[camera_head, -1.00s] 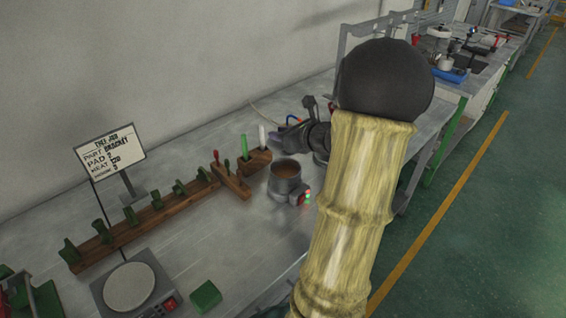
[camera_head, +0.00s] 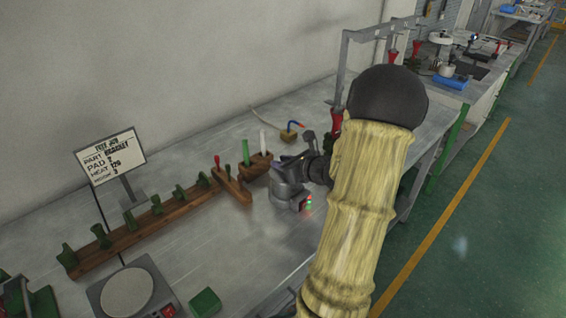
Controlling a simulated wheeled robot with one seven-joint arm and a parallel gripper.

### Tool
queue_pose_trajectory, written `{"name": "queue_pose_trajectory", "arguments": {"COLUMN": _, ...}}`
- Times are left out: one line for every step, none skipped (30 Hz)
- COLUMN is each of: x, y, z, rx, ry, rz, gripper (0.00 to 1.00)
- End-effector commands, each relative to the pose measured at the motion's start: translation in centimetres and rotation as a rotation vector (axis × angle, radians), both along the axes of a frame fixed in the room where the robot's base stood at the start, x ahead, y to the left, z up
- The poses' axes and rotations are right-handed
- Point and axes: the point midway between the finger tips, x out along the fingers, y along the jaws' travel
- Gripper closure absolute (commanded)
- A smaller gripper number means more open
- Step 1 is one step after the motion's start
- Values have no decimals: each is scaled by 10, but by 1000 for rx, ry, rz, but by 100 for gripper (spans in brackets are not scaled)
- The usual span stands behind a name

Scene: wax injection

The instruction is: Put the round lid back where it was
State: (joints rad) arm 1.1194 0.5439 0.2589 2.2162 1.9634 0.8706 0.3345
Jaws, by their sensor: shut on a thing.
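The grey metal pot (camera_head: 285,193) stands on the bench, with red and green lights on its front right side. The round lid (camera_head: 286,172) is grey and covers the pot's mouth in this view, so the brown wax inside is hidden. I cannot tell whether the lid rests on the rim or is slightly above it. My gripper (camera_head: 302,160) is at the pot's top right, shut on the lid. My arm hides part of the gripper and the bench to the right.
A wooden rack (camera_head: 150,218) with several green pieces and a wooden block (camera_head: 256,166) with green and white sticks stand left of the pot. A round-topped hot plate (camera_head: 128,290), a green block (camera_head: 205,302) and a sign (camera_head: 110,157) are further left.

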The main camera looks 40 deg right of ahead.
Motion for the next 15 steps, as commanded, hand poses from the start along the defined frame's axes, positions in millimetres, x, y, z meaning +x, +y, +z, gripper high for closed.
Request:
{"name": "queue_pose_trajectory", "arguments": {"x": 0, "y": 0, "z": 1, "rx": -1, "ry": -1, "rz": 0, "gripper": 100}}
{"name": "queue_pose_trajectory", "arguments": {"x": 0, "y": 0, "z": 1, "rx": -1, "ry": -1, "rz": 0, "gripper": 100}}
{"name": "queue_pose_trajectory", "arguments": {"x": 0, "y": 0, "z": 1, "rx": -1, "ry": -1, "rz": 0, "gripper": 100}}
{"name": "queue_pose_trajectory", "arguments": {"x": 0, "y": 0, "z": 1, "rx": -1, "ry": -1, "rz": 0, "gripper": 100}}
{"name": "queue_pose_trajectory", "arguments": {"x": 0, "y": 0, "z": 1, "rx": -1, "ry": -1, "rz": 0, "gripper": 100}}
{"name": "queue_pose_trajectory", "arguments": {"x": 0, "y": 0, "z": 0, "rx": -1, "ry": -1, "rz": 0, "gripper": 100}}
{"name": "queue_pose_trajectory", "arguments": {"x": 0, "y": 0, "z": -1, "rx": -1, "ry": -1, "rz": 0, "gripper": 100}}
{"name": "queue_pose_trajectory", "arguments": {"x": 0, "y": 0, "z": -2, "rx": -1, "ry": -1, "rz": 0, "gripper": 100}}
{"name": "queue_pose_trajectory", "arguments": {"x": 0, "y": 0, "z": -3, "rx": -1, "ry": -1, "rz": 0, "gripper": 100}}
{"name": "queue_pose_trajectory", "arguments": {"x": 0, "y": 0, "z": -4, "rx": -1, "ry": -1, "rz": 0, "gripper": 100}}
{"name": "queue_pose_trajectory", "arguments": {"x": 0, "y": 0, "z": -4, "rx": -1, "ry": -1, "rz": 0, "gripper": 100}}
{"name": "queue_pose_trajectory", "arguments": {"x": 0, "y": 0, "z": -3, "rx": -1, "ry": -1, "rz": 0, "gripper": 74}}
{"name": "queue_pose_trajectory", "arguments": {"x": 0, "y": 0, "z": -3, "rx": -1, "ry": -1, "rz": 0, "gripper": 68}}
{"name": "queue_pose_trajectory", "arguments": {"x": 0, "y": 0, "z": -3, "rx": -1, "ry": -1, "rz": 0, "gripper": 62}}
{"name": "queue_pose_trajectory", "arguments": {"x": 0, "y": 0, "z": -3, "rx": -1, "ry": -1, "rz": 0, "gripper": 56}}
